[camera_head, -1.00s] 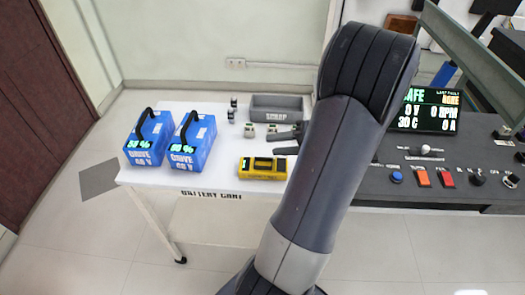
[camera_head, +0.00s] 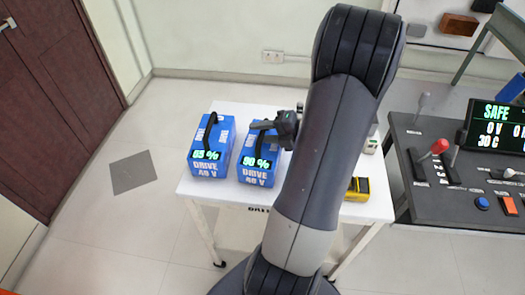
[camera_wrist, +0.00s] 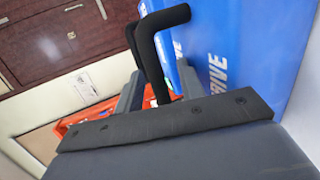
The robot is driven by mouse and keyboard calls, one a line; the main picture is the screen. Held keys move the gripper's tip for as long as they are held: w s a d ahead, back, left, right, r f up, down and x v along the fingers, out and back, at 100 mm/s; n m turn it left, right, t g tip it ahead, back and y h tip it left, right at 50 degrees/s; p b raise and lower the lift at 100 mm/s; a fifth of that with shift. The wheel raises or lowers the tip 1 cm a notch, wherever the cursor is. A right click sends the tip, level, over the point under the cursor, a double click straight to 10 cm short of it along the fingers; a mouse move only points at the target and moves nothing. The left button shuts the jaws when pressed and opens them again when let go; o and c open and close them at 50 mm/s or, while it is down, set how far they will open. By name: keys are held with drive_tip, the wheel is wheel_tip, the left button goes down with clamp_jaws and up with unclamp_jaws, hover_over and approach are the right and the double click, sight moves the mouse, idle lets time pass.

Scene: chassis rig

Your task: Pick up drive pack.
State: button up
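Two blue drive packs with black handles stand on the white cart: the left pack (camera_head: 211,158) reads about 65 %, the right pack (camera_head: 257,165) about 90 %. My gripper (camera_head: 263,133) is at the top of the right pack, by its handle. In the wrist view, the black handle (camera_wrist: 151,55) rises between the two grey fingers of my gripper (camera_wrist: 160,88), and the blue pack side (camera_wrist: 245,50) is close at the right. The fingers look apart, with no clear grip on the handle. My arm hides part of the cart.
The white cart (camera_head: 230,107) also carries a yellow device (camera_head: 357,188), partly hidden by my arm. A dark control console (camera_head: 435,205) with levers, buttons and a screen stands at the right. Open floor lies left of the cart.

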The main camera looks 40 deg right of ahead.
drive_tip(key=shift+c, duration=0.4)
clamp_jaws()
idle(0.9)
